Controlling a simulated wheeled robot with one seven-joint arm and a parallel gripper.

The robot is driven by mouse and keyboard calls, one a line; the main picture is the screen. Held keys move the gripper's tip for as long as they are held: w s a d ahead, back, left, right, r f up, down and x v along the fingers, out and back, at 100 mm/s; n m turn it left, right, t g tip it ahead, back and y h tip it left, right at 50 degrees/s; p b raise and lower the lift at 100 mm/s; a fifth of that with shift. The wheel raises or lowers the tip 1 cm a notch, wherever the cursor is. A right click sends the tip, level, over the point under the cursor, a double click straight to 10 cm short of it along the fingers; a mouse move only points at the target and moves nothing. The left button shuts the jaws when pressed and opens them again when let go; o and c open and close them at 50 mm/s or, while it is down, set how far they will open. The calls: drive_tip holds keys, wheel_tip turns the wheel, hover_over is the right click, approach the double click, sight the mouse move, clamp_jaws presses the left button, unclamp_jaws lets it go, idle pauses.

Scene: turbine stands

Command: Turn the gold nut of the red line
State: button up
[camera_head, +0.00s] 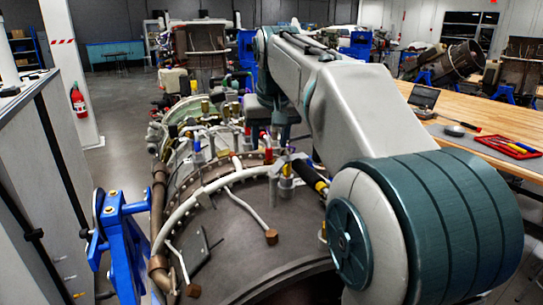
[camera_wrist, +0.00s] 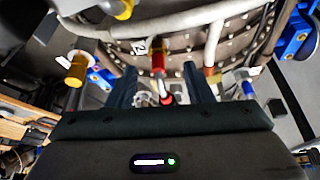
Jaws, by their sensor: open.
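In the wrist view my gripper (camera_wrist: 163,78) has its two dark fingers apart. A red fitting (camera_wrist: 158,58) stands in the gap between them, in front of the turbine casing, and I see no finger touching it. A small red and black part (camera_wrist: 167,96) lies below it, close to the gripper body. I cannot clearly make out the gold nut of the red line. A separate gold nut (camera_wrist: 76,68) on a pale line is left of the fingers. In the head view red fittings (camera_head: 268,152) show on the turbine, and my arm hides the gripper's fingertips.
The turbine casing (camera_head: 250,228) carries pale pipes, brown end caps and crowded fittings close around the gripper. A blue stand bracket (camera_head: 122,235) is at left. A wooden bench (camera_head: 470,110) with a laptop (camera_head: 422,97) and red tool tray (camera_head: 510,147) is at right.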

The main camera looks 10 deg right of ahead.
sight(269, 160)
drive_tip(key=x, duration=0.6)
drive_tip(key=shift+d, duration=0.15)
drive_tip(key=shift+r, duration=0.1)
drive_tip(key=c, duration=1)
